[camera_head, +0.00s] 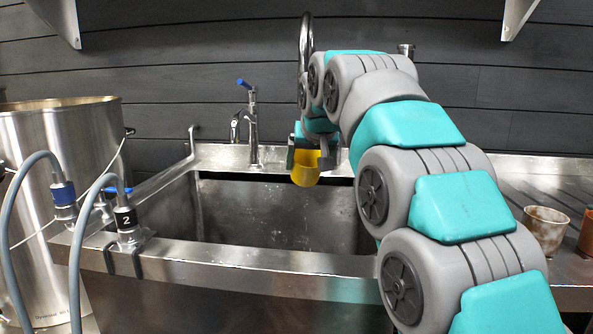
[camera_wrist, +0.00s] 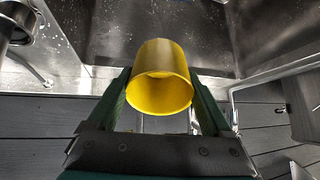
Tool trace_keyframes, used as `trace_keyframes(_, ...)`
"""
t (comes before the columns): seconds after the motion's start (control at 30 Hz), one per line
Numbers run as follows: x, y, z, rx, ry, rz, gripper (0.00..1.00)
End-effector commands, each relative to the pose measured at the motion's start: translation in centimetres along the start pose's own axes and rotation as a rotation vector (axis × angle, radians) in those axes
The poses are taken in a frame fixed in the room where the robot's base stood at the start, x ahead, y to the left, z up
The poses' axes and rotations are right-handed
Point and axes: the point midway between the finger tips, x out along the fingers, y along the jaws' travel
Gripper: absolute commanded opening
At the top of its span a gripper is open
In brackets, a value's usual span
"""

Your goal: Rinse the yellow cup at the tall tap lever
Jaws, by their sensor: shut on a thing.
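My gripper (camera_head: 305,158) is shut on the yellow cup (camera_head: 304,174) and holds it above the sink, near its back edge. In the wrist view the gripper (camera_wrist: 160,88) has one finger on each side of the cup (camera_wrist: 160,75), whose open mouth faces the camera. A tall curved chrome tap (camera_head: 306,30) rises behind my arm; its lower part and any lever on it are hidden. A shorter chrome tap (camera_head: 253,130) with a blue lever stands at the sink's back, left of the cup and apart from it. No running water can be made out.
The steel sink (camera_head: 230,258) is broad, and its visible basin looks empty. A large steel pot (camera_head: 60,130) and grey hoses (camera_head: 75,255) are at the left. A worn metal cup (camera_head: 545,230) and a brown pot (camera_head: 587,232) stand on the right counter.

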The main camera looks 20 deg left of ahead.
Motion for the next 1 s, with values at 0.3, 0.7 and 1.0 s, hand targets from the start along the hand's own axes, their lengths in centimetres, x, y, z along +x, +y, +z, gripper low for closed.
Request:
trace_keyframes(0.3, -1.5, 0.4, 1.7, 0.000, 0.002, 0.001, 0.29)
trace_keyframes(0.7, -2.7, 0.6, 2.9, 0.000, -0.001, 0.001, 0.29)
trace_keyframes(1.0, -2.7, 0.6, 2.8, 0.000, -0.001, 0.001, 0.29)
